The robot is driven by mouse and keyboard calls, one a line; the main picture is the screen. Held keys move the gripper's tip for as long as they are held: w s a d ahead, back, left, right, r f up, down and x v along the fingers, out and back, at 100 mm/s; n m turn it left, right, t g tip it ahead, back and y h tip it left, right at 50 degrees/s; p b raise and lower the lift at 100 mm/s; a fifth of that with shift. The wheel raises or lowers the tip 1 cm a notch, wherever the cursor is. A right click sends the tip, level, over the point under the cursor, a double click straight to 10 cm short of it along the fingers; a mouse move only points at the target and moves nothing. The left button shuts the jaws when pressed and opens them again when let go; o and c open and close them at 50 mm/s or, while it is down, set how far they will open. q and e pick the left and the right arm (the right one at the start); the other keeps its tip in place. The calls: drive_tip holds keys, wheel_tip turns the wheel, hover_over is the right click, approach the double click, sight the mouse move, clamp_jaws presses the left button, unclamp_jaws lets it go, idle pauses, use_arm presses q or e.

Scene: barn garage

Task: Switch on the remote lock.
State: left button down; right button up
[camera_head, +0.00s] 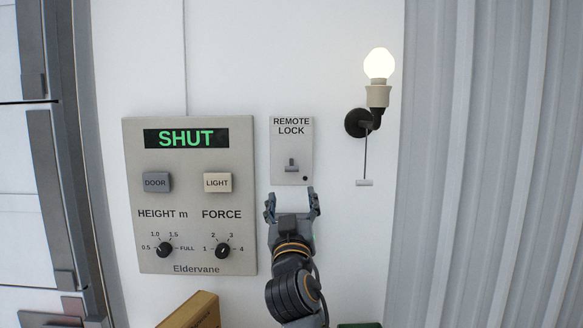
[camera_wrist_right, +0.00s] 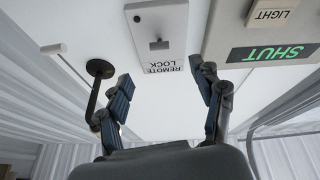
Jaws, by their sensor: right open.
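The remote lock panel (camera_head: 291,140) is a light grey plate on the white wall, labelled REMOTE LOCK. Its small grey toggle switch (camera_head: 291,165) sits low in the middle, with a dark round dot (camera_head: 305,178), apparently unlit, at the lower right. I cannot tell the lever's position for sure. My right gripper (camera_head: 292,200) is open and empty, fingers pointing up, just below the panel in the picture. In the right wrist view the panel (camera_wrist_right: 160,58) appears upside down, with the toggle (camera_wrist_right: 159,44) beyond and between the open fingers (camera_wrist_right: 165,84). My left gripper is not in view.
A larger control panel (camera_head: 190,192) is left of the lock, with a green SHUT display, two buttons and two knobs. A lit wall lamp (camera_head: 379,65) with a hanging pull (camera_head: 364,182) is at the right. A wooden box (camera_head: 190,312) is below.

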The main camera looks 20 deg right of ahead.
sight(292, 171)
drive_tip(key=p+x, duration=0.3)
drive_tip(key=x, duration=0.7)
drive_tip(key=shift+r+p, duration=0.1)
drive_tip(key=shift+p, duration=0.2)
drive_tip(key=shift+w+d+r, duration=0.15)
drive_tip(key=shift+w+d, duration=0.05)
drive_tip(key=shift+w, duration=0.45)
